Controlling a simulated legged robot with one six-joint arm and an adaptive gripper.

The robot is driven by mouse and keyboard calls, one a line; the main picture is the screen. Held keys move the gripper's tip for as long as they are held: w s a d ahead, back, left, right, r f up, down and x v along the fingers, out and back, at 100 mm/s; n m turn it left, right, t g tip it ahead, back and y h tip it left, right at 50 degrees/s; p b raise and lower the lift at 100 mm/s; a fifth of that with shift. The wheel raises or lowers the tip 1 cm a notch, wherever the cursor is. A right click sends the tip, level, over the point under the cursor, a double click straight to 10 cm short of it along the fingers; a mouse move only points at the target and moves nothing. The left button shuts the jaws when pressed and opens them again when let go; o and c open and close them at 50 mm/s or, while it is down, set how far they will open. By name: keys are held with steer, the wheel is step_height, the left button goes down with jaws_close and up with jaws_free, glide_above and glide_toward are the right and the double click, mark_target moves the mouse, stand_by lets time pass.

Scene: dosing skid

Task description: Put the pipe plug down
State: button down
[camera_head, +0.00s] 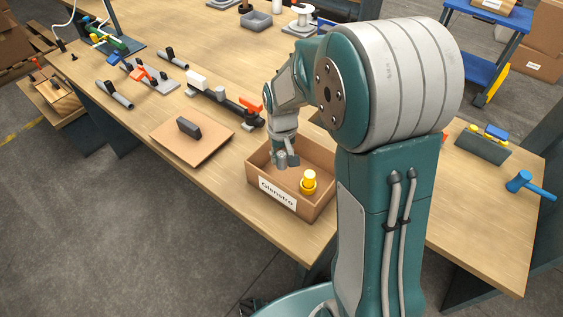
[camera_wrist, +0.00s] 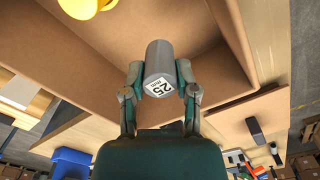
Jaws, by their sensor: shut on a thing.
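The pipe plug (camera_wrist: 160,60) is a grey cylinder with a white label reading 25 mm on its near end. My gripper (camera_wrist: 159,78) is shut on it, one finger on each side. In the head view my gripper (camera_head: 286,158) points down inside the left part of an open brown box (camera_head: 305,211), with the grey plug partly hidden between its fingers. The box carries a white label on its front wall. I cannot tell whether the plug touches the box floor.
A yellow fitting (camera_head: 308,181) stands in the right part of the box; it also shows in the wrist view (camera_wrist: 84,7). A brown board (camera_head: 180,152) with a dark block (camera_head: 189,127) lies left of the box. A valve pipe with an orange handle (camera_head: 250,105) lies behind.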

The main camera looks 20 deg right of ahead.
steer(key=shift+w+d+f, duration=0.65)
steer(key=shift+w+f, duration=0.05)
steer(key=shift+f, duration=0.2)
steer(key=shift+a+f, duration=0.2)
steer(key=shift+f, duration=1)
steer(key=shift+a+f, duration=0.2)
steer(key=shift+f, duration=0.2)
steer(key=shift+d, duration=0.1)
steer(key=shift+c, duration=1.8)
jaws_free()
steer(key=shift+d, duration=0.15)
